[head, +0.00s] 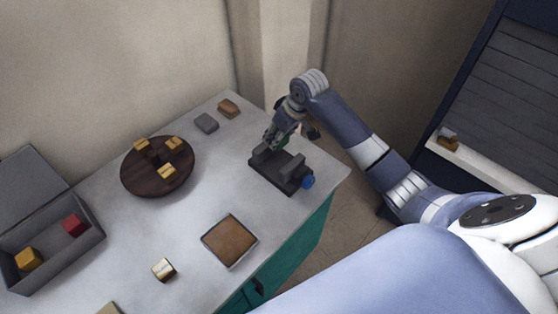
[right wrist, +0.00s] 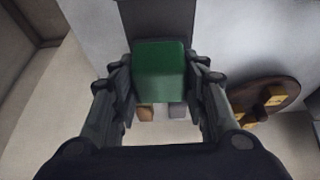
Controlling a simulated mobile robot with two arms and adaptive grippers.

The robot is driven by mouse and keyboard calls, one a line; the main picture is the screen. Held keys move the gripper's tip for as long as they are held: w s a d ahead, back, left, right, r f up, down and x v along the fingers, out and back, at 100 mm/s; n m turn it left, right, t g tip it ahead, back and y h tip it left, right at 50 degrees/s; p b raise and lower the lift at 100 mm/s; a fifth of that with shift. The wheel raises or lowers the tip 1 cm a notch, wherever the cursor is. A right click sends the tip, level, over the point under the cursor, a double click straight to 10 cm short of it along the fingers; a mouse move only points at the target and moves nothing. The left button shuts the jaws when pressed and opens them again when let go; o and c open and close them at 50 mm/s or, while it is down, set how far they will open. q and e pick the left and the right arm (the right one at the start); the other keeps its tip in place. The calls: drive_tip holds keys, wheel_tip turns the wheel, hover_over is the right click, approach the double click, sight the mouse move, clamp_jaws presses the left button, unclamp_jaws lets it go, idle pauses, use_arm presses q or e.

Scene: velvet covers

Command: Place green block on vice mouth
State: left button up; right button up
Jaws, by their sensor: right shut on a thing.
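The green block (right wrist: 161,70) is between the fingers of my right gripper (right wrist: 162,75), which is shut on it, in the right wrist view. In the head view my right gripper (head: 278,138) is just above the dark vice (head: 278,172), at the back right of the table. The block is too small and covered to make out clearly there. The vice has a blue knob (head: 307,181) at its front right end. I cannot tell whether the block touches the vice mouth. My left gripper is not in view.
A round dark wooden board (head: 130,182) holds several yellowish blocks. An open grey box (head: 50,262) with a red and a yellow block is at the left. A brown-filled tray (head: 230,241) lies near the front edge. The table (head: 200,215) is clear between board and vice.

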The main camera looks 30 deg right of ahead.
drive_tip(key=p, duration=0.1)
hover_over(275, 161)
drive_tip(key=s, duration=0.2)
drive_tip(key=f, duration=0.5)
drive_tip(key=shift+w+d+f, duration=0.2)
drive_tip(key=shift+d+f, duration=0.05)
drive_tip(key=shift+d, duration=0.05)
wheel_tip(275, 161, down, 4)
drive_tip(key=shift+r+p, duration=0.1)
drive_tip(key=shift+p, duration=0.3)
drive_tip(key=shift+f, duration=0.3)
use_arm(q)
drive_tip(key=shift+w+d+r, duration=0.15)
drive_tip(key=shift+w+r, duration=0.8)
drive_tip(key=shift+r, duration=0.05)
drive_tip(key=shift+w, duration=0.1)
use_arm(e)
drive_tip(key=shift+f, duration=0.15)
drive_tip(key=o, duration=1.1)
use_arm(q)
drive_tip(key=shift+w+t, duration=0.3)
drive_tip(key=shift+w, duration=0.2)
